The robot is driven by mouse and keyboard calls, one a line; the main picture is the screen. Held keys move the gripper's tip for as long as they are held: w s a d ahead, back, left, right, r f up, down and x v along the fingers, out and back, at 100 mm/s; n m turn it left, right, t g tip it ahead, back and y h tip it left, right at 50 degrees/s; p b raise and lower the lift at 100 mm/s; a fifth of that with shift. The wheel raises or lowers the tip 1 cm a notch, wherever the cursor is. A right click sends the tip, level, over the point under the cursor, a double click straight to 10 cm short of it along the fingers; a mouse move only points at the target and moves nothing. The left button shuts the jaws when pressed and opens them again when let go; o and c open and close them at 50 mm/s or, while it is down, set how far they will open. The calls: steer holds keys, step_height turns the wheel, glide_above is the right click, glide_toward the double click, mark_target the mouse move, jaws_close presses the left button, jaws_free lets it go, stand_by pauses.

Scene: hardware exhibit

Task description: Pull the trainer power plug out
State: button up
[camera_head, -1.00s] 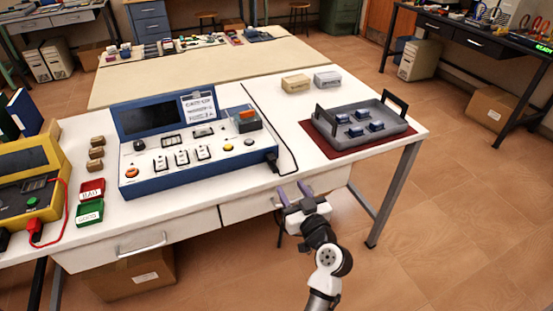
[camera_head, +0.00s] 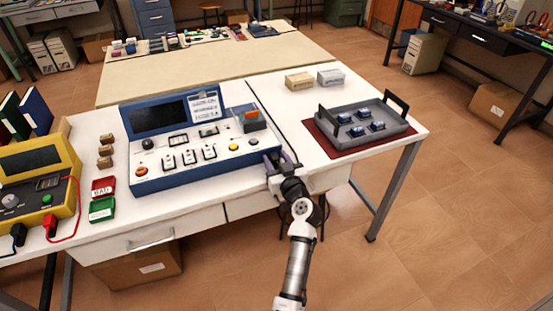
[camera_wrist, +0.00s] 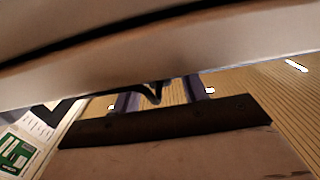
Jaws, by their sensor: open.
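The blue trainer (camera_head: 190,145) stands on the white table, with a dark screen, switches and coloured buttons. My gripper (camera_head: 273,158) is at the right end of its front edge, where the plug sits, and covers the plug from the head view. In the wrist view my gripper (camera_wrist: 160,97) shows two purple fingers set apart. A thin black piece (camera_wrist: 154,92) shows between them; I cannot tell if it is plug or cable. The fingers are open, and contact with the plug cannot be made out.
A grey tray (camera_head: 330,124) with several small blue parts lies on a red mat to the right. Two small boxes (camera_head: 299,81) stand behind. A pale surface (camera_wrist: 200,60) fills the wrist view's top.

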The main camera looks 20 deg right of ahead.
jaws_close()
